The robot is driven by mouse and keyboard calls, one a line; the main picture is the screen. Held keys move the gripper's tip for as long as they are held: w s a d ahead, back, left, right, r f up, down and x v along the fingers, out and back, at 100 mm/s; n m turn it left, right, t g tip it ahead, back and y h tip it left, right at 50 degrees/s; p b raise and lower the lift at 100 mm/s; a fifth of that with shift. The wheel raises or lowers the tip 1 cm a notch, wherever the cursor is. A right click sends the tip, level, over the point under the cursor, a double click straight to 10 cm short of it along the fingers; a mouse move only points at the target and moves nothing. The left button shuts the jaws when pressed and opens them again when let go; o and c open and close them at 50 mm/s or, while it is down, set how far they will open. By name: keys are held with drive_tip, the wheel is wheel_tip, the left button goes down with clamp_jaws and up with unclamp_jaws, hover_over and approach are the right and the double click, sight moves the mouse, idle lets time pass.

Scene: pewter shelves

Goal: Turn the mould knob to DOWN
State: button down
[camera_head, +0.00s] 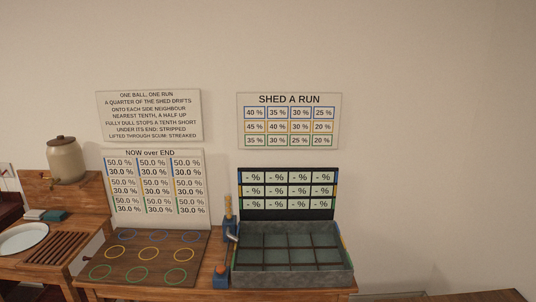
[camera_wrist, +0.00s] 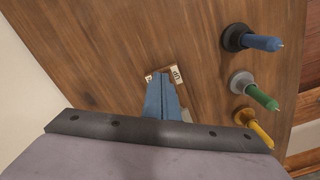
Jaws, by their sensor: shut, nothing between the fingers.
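In the wrist view, my gripper (camera_wrist: 163,82) shows as narrow blue fingers, closed together with nothing between them. The fingertips are in front of a small plate (camera_wrist: 176,72) on a brown wooden panel (camera_wrist: 95,45). A label reading UP shows at the plate's right end, and another label at its left end is too small to read. The mould knob cannot be made out; the fingers cover the middle of the plate. I cannot tell whether they touch it. My gripper is not seen in the head view.
Blue (camera_wrist: 262,42), green (camera_wrist: 262,97) and yellow (camera_wrist: 260,132) pegs stick out from the panel at the right. In the head view, a grey divided tray (camera_head: 290,280), a board with coloured rings (camera_head: 138,262) and a crock (camera_head: 66,160) stand on wooden furniture.

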wheel_tip(320, 180, up, 5)
drive_tip(key=p, duration=0.3)
drive_tip(key=shift+r+p, duration=0.15)
drive_tip(key=shift+p, duration=0.2)
